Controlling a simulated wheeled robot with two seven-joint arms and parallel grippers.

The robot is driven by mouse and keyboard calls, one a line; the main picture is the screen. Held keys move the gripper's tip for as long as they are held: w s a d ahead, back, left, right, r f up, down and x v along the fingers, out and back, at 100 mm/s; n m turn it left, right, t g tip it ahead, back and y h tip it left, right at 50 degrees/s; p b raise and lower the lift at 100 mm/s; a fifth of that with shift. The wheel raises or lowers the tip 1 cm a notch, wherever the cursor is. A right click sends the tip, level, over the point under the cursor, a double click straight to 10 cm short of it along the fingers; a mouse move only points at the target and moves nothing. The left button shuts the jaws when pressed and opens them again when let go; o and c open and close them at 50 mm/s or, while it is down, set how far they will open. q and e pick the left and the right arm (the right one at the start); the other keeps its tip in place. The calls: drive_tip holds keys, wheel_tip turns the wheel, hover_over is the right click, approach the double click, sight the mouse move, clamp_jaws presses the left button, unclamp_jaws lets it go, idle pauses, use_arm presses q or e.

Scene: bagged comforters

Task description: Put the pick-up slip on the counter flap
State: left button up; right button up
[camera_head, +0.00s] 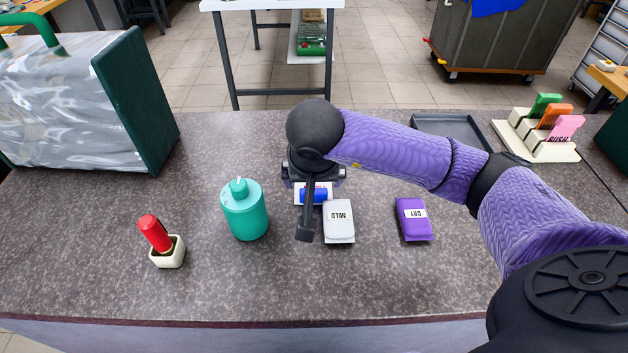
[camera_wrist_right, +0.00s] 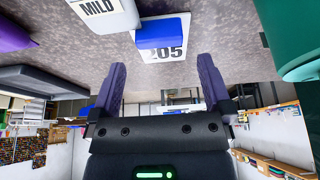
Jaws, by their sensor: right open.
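A white slip with dark print and a blue block on it (camera_head: 313,194) lies on the speckled grey counter (camera_head: 90,240). The slip also shows in the right wrist view (camera_wrist_right: 165,54), printed with what reads as "05", its first part covered. My right gripper (camera_head: 313,178) is open over the far side of the slip, fingers spread to either side. In the right wrist view the gripper (camera_wrist_right: 160,64) has nothing between its fingers. The wrist partly hides the slip from the head camera. I cannot pick out the counter flap. My left gripper is not in view.
A white "MILD" pack (camera_head: 339,222) lies close right of the slip, with a purple "DRY" pack (camera_head: 413,219) beyond. A grey tray (camera_head: 452,130) and tag rack (camera_head: 540,140) lie at back right.

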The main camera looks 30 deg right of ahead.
drive_tip(key=p+v, duration=0.1)
drive_tip(key=v, duration=0.7)
drive_tip(key=shift+r+p, duration=0.15)
drive_tip(key=shift+p, duration=0.15)
drive_tip(key=shift+c, duration=0.3)
drive_tip(key=shift+w+r+m, duration=0.1)
drive_tip(key=shift+r+m, duration=0.05)
drive_tip(key=shift+m, duration=0.35)
drive_tip(key=shift+c, duration=1.1)
drive_tip(key=w+m+g, duration=0.1)
drive_tip(key=m, duration=0.3)
drive_tip(key=w+f+m+g+y+p, duration=0.1)
drive_tip(key=m, duration=0.3)
drive_tip(key=d+m+g+p, duration=0.1)
drive_tip(key=m, duration=0.3)
drive_tip(key=shift+w+d+f+m+y, duration=0.1)
drive_tip(key=shift+w+f+m+y, duration=0.15)
drive_tip(key=shift+w+m+y, duration=0.15)
drive_tip(key=shift+c, duration=1)
drive_tip(key=f+m, duration=0.1)
drive_tip(key=f, duration=0.2)
drive_tip(key=w+f+m, duration=0.1)
drive_tip(key=f+m, duration=0.1)
drive_tip(key=f, duration=0.2)
drive_tip(key=f+m+g+b, duration=0.1)
drive_tip(key=f, duration=0.2)
drive_tip(key=shift+w+d+f+y, duration=0.15)
drive_tip(key=shift+d+f+y, duration=0.05)
drive_tip(key=shift+f+y, duration=0.1)
drive_tip(key=shift+f, duration=0.15)
